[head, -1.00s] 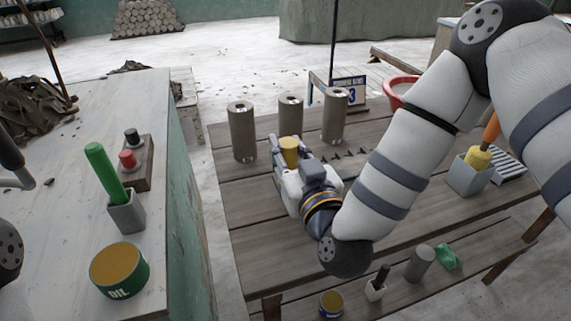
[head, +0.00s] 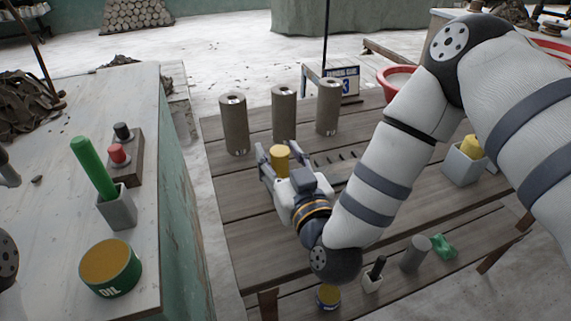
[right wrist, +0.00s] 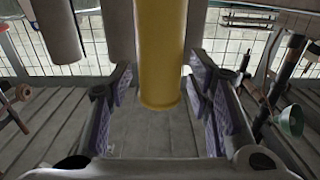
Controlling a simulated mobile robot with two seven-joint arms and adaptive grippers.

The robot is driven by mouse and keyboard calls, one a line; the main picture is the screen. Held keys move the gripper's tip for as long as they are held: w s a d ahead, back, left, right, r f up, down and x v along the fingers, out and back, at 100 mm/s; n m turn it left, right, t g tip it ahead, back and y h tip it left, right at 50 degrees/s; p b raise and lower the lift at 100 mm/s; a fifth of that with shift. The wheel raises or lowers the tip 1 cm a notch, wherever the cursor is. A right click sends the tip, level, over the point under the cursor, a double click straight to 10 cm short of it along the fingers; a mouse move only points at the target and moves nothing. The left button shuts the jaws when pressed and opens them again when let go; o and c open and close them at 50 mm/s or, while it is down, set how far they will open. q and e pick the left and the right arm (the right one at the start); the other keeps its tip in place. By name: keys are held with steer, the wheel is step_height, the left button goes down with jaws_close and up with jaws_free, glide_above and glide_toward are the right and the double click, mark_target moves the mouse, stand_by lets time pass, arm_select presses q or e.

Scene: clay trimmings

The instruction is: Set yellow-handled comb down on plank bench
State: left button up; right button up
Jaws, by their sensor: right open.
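The yellow handle of the comb (head: 279,160) stands upright at the plank bench (head: 240,205), in front of the tall grey-brown cylinders. In the right wrist view the yellow handle (right wrist: 162,60) rises between the spread fingers, with a gap on both sides. The comb's toothed part cannot be made out. My right gripper (head: 276,153) is open around the handle, low over the bench; its fingers also show in the right wrist view (right wrist: 160,85).
Tall cylinders (head: 284,112) stand behind the gripper. A slotted grey plate (head: 335,160) lies right of it. A grey pot (head: 462,170) with a yellow item stands farther right. Small items, including a grey cylinder (head: 415,254), are on the lower front plank. The bench's left front is clear.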

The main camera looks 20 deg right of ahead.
steer(key=s, duration=0.6)
steer(key=shift+s+r+p, duration=0.2)
steer(key=shift+p, duration=0.15)
steer(key=s+p, duration=0.2)
steer(key=s, duration=0.1)
steer(key=s+p, duration=0.1)
steer(key=s, duration=0.1)
steer(key=shift+d+f, duration=0.15)
steer(key=shift+f, duration=0.15)
steer(key=shift+s, duration=0.25)
arm_select(q)
steer(key=w+r+t, duration=0.2)
steer(key=w+r, duration=0.3)
steer(key=shift+w, duration=0.15)
arm_select(e)
steer(key=shift+r, duration=0.15)
